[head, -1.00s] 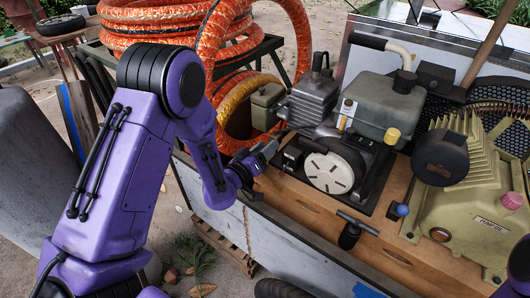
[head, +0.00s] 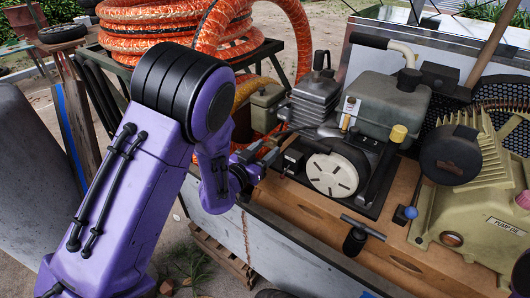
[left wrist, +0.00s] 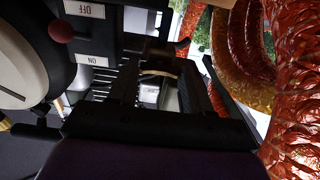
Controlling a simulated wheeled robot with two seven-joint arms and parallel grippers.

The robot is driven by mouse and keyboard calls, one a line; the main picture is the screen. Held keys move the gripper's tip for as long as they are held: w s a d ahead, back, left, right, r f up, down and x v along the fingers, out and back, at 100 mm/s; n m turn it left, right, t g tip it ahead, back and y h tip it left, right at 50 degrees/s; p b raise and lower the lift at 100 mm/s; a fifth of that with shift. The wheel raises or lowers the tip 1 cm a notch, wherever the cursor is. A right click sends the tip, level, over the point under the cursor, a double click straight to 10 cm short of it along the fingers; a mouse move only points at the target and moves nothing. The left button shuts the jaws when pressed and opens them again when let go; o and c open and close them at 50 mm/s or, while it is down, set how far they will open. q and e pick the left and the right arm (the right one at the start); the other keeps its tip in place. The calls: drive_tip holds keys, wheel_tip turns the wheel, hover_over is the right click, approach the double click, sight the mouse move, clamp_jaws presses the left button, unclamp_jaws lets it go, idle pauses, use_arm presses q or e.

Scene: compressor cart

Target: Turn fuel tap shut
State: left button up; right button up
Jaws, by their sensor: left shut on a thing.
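My left gripper (head: 271,153) reaches in at the left side of the small engine, beside its white round starter cover (head: 332,174). In the left wrist view its two dark fingers (left wrist: 158,80) are closed around a small part between them, apparently the fuel tap; it is mostly hidden by the fingers and shadow. A red round knob (left wrist: 61,28) stands at the upper left there, beside an OFF label (left wrist: 85,9) and an ON label (left wrist: 92,61). The head view does not show the tap clearly. My right gripper is not in view.
The grey fuel tank (head: 388,105) stands behind the engine. The orange hose coil (head: 190,42) rises close behind my left arm. A T-handle (head: 357,232) and the yellowish pump (head: 465,215) sit to the right on the wooden cart deck (head: 310,208).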

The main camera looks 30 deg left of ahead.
use_arm(q)
drive_tip(key=shift+f, duration=0.15)
drive_tip(key=o, duration=1)
drive_tip(key=shift+o, duration=0.2)
drive_tip(key=s+a+p, duration=0.1)
drive_tip(key=s+p, duration=0.1)
drive_tip(key=s, duration=0.8)
drive_tip(key=shift+s+a, duration=0.25)
drive_tip(key=shift+s, duration=0.05)
